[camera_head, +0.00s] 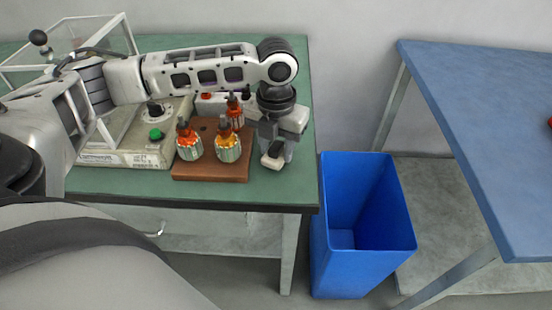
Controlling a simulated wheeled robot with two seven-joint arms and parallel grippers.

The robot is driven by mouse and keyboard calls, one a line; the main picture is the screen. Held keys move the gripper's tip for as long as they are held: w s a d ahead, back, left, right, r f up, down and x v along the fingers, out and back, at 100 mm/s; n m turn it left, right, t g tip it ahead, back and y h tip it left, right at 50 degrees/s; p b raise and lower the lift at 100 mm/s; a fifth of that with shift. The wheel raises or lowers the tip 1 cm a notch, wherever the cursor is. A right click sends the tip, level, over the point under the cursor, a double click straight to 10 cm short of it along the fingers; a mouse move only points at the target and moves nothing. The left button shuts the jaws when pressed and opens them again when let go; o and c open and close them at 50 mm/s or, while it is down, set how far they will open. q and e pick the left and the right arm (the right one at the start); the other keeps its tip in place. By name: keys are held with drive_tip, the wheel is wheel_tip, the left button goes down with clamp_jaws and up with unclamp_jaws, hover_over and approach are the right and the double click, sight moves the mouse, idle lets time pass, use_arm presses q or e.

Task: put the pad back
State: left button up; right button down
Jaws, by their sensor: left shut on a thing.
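My left gripper (275,154) points down over the right end of the green table, just right of the wooden block. It is shut on a small pale piece (271,162) at its fingertips, which looks like the pad. The fingers hide part of it, and I cannot tell whether it touches the tabletop. My right gripper is not in view.
A wooden block (210,174) holds several armatures with orange and copper parts. A blue bin (362,268) stands on the floor between the green table (130,186) and a blue table (480,120).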

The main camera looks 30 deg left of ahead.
sight(276, 145)
use_arm(q)
drive_tip(key=shift+f, duration=0.2)
drive_tip(key=o, duration=0.9)
drive_tip(key=shift+f, duration=0.15)
drive_tip(key=shift+o, duration=0.2)
wheel_tip(276, 145, up, 12)
drive_tip(key=p, duration=0.1)
drive_tip(key=shift+r, duration=0.2)
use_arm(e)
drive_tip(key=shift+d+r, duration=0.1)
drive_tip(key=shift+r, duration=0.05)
